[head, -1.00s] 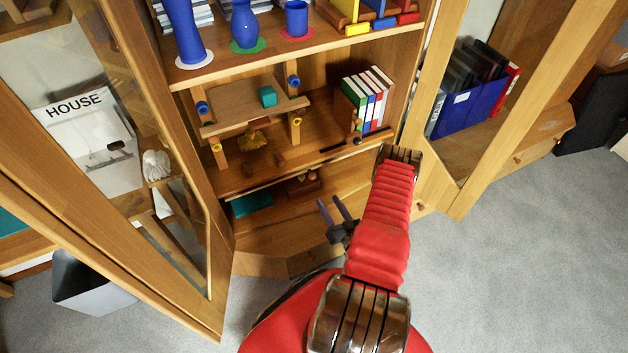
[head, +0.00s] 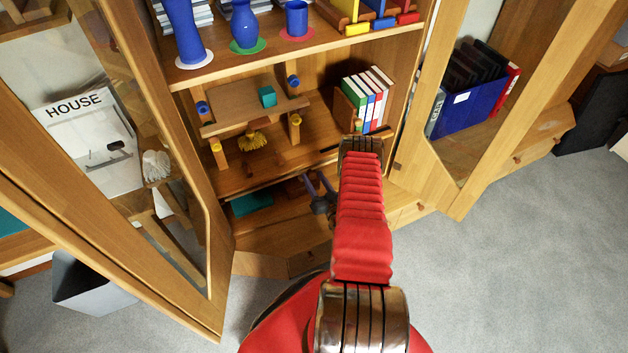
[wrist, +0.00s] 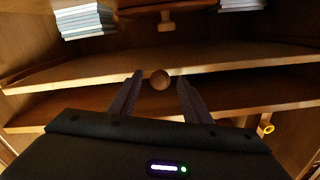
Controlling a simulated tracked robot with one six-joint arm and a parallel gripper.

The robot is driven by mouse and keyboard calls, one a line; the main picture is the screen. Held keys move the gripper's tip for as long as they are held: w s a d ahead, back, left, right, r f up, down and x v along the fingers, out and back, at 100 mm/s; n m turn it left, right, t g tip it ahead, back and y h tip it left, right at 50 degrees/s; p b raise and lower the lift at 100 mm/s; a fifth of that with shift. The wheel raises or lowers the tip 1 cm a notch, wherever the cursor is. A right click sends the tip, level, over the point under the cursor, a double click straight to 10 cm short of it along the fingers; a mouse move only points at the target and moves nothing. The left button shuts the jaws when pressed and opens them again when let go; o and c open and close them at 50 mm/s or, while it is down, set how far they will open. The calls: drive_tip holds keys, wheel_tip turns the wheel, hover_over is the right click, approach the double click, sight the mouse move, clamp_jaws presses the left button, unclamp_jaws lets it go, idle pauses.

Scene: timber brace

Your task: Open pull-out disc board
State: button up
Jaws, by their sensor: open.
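In the wrist view, a round brown wooden knob (wrist: 160,80) shows between my fingertips, in front of a long board with a pale front edge (wrist: 70,77). This looks like the pull-out disc board. My gripper (head: 316,182) is open, its two dark fingers on either side of the knob with gaps showing. I cannot tell how deep the knob lies between them. In the head view my gripper is at the low compartment of the wooden cabinet, and the arm and fingers hide the knob there.
A shelf (head: 270,165) with wooden stands and books (head: 372,98) lies above my gripper. The open glazed left door (head: 150,190) and right door (head: 500,95) flank the cabinet. A grey bin (head: 92,285) stands at left. Carpet at right is clear.

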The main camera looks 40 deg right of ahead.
drive_tip(key=shift+c, duration=0.4)
clamp_jaws()
drive_tip(key=shift+a, duration=0.1)
idle(0.4)
